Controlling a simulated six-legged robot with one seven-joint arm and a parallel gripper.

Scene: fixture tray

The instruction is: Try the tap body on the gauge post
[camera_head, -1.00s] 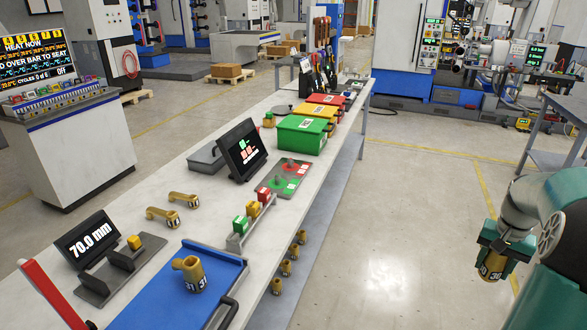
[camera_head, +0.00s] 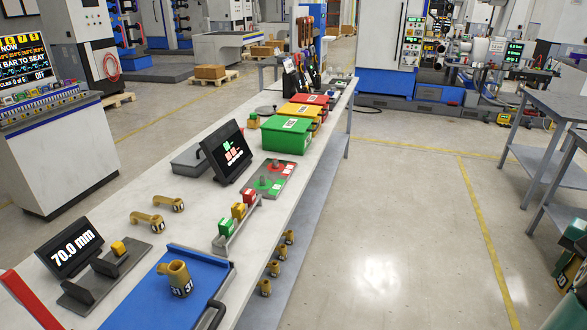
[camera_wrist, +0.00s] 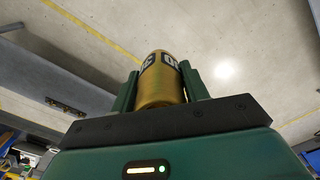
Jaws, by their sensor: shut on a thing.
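My gripper (camera_wrist: 160,88) is shut on a brass tap body (camera_wrist: 161,82), which stands out between the two green fingers in the wrist view. A dark label with pale characters shows near its top; I cannot read it surely. A small plate (camera_head: 262,192) with a green and a red patch lies mid-bench and bears grey upright posts, a near one (camera_head: 262,183) on the green patch. Nothing sits over these posts.
A blue tray (camera_head: 200,259) holds another brass body (camera_head: 178,279) marked 31. Brass levers, a 70.0 mm display (camera_head: 75,250), a tilted screen (camera_head: 226,152) and green, yellow and red bins are on the bench (camera_head: 130,195). Brass pieces stick out along its front.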

